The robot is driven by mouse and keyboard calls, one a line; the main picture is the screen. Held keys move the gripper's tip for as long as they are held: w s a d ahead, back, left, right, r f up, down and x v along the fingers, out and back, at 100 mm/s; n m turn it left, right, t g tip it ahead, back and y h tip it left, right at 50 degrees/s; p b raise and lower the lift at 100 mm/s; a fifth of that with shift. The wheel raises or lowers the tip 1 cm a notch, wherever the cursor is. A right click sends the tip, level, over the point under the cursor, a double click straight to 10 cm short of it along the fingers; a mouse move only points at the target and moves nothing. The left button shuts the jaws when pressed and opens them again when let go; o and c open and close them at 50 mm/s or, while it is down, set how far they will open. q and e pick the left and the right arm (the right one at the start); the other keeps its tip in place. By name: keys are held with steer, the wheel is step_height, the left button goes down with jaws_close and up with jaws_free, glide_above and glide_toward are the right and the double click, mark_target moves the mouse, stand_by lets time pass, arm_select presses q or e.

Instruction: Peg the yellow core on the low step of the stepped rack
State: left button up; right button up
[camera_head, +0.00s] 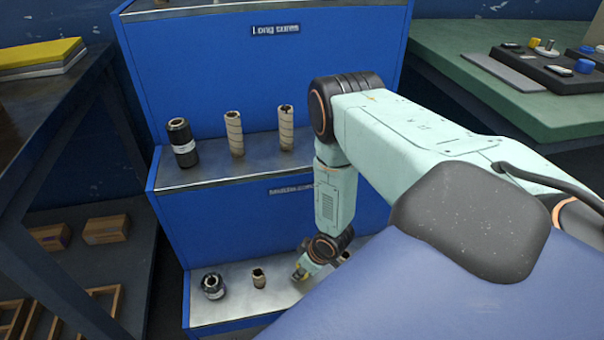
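The blue stepped rack (240,225) stands in front of me. Its grey low step (235,309) is at the bottom of the view. My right arm reaches down from the right, and its wrist hangs over the right part of this step. My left gripper is out of view.
On the low step are a black-and-silver roll (213,286) and a short brown core (258,278). The middle step holds a black roll (182,142) and two tan cores (235,133) (286,127). A green table (500,100) is at right, a dark bench (45,105) at left.

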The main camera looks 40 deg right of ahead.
steer(key=o, duration=0.9)
steer(key=shift+o, duration=0.2)
steer(key=o, duration=0.5)
steer(key=shift+r, duration=0.15)
step_height(320, 180, up, 8)
steer(key=p, duration=0.7)
steer(key=shift+p, duration=0.3)
steer(key=shift+f, duration=0.25)
